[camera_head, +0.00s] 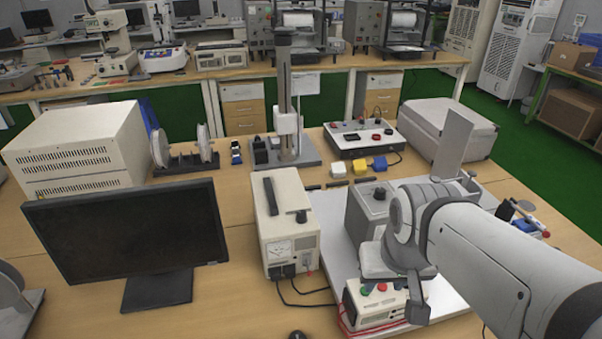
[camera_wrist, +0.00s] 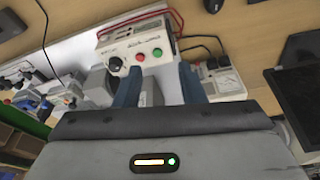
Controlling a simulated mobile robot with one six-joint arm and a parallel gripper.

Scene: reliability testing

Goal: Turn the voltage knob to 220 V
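A small cream control box (camera_head: 374,302) with red and green buttons stands at the front of the white board. The wrist view shows its face, with a black knob (camera_wrist: 115,64), a red button (camera_wrist: 139,57) and a green button (camera_wrist: 157,52). The knob's setting and the labels are too small to read. My gripper (camera_wrist: 160,70) is open and empty, its two blue-grey fingers apart in front of the box, with the knob left of them in the picture. In the head view my gripper (camera_head: 416,303) is beside the box's right side, partly hidden by my wrist.
A monitor (camera_head: 130,235) stands left. Cables lie on the table near the box.

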